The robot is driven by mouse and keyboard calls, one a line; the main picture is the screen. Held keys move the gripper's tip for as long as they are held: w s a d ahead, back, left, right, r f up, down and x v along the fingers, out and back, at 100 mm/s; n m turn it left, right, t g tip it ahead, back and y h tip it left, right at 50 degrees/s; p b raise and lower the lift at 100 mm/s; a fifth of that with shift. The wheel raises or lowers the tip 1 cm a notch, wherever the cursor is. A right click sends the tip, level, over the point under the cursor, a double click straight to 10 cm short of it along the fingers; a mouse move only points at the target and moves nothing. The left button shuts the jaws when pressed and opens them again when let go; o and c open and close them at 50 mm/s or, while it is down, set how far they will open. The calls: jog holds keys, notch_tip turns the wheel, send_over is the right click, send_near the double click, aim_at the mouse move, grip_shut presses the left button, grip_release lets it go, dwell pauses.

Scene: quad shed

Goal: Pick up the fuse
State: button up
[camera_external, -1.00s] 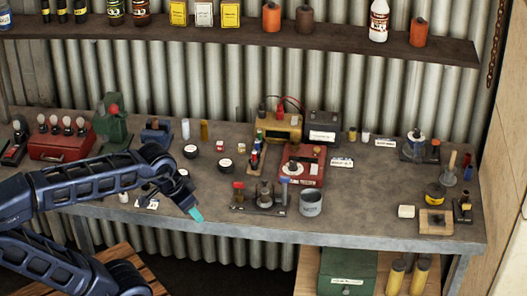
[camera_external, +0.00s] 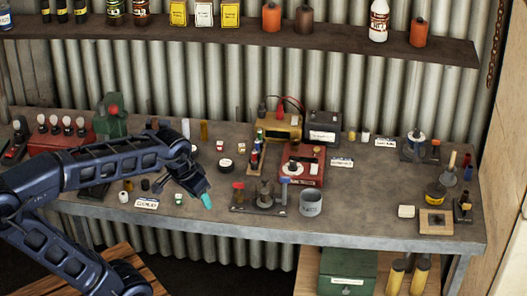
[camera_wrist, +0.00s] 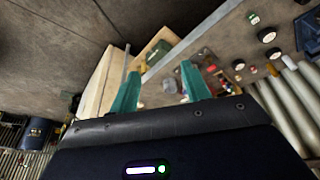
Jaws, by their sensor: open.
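I cannot tell for sure which small part is the fuse. Small cylinders and blocks stand by a white label card (camera_external: 146,204) at the bench's front left, including a pale one (camera_external: 124,197). A pale cylinder (camera_external: 186,128) and an amber cylinder (camera_external: 204,130) stand upright farther back. My gripper (camera_external: 207,201) has teal fingertips and hangs near the bench's front edge, left of a dark stand with a red knob (camera_external: 238,192). In the wrist view my gripper (camera_wrist: 160,88) is open, with nothing held between its fingers. My forearm hides part of the bench's left side.
The workbench (camera_external: 370,205) is crowded. A grey cup (camera_external: 311,203), a red device (camera_external: 302,178) and a yellow meter (camera_external: 278,127) stand right of my gripper. A shelf (camera_external: 250,45) runs above. Bare bench shows right of the cup.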

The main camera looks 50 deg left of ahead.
jog(key=w+a+f+n+g, duration=0.1)
jog(key=w+a+f+n, duration=0.15)
jog(key=w+a, duration=0.4)
jog(key=w+a+f+n+g, duration=0.1)
jog(key=w+a+f+n, duration=0.2)
jog(key=a, duration=0.6)
jog(key=a+f+n+g, duration=0.2)
jog(key=a+f+n, duration=0.1)
jog(key=a+f, duration=1.15)
jog(key=f, duration=0.3)
jog(key=a+f, duration=0.1)
jog(key=f, duration=0.4)
jog(key=shift+w+a+f, duration=0.25)
jog(key=shift+a+f, duration=0.05)
grip_shut()
jog(key=shift+r, duration=0.1)
